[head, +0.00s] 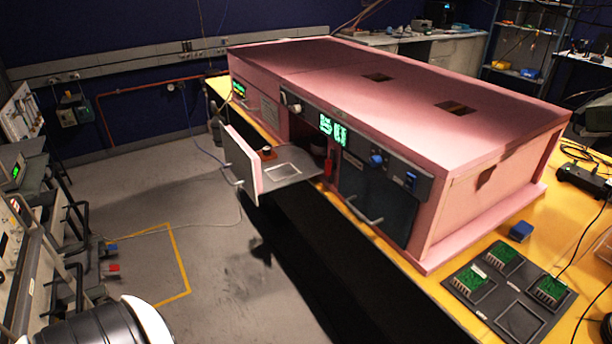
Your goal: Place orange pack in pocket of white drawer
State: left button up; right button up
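The drawer (300,177) is pulled out of the pink foam enclosure (400,85). Its pale front panel (241,163) stands upright with a pink edge, and a handle shows low on its outer side. A square recessed pocket (282,172) in the drawer's grey top looks empty. A small orange item (267,151), perhaps the orange pack, sits at the drawer's back left, beside the pocket and apart from it. It is too small to make out fully. Neither of my grippers shows in this view.
A closed dark door (376,195) is right of the drawer. A red item (329,167) stands at the opening's right side. On the yellow bench (560,215) are a blue block (520,231) and a dark tray (467,287) holding green boards.

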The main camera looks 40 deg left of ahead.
aim_at(283, 173)
jog(key=j+z, duration=0.1)
jog(key=z, duration=0.4)
jog(key=j+z, duration=0.35)
jog(key=j, duration=0.9)
jog(key=k+j+z, duration=0.15)
jog(key=j, duration=0.65)
jog(key=k+j+z, duration=0.15)
jog(key=j, duration=0.25)
jog(key=k+j, duration=0.1)
jog(key=j, duration=0.25)
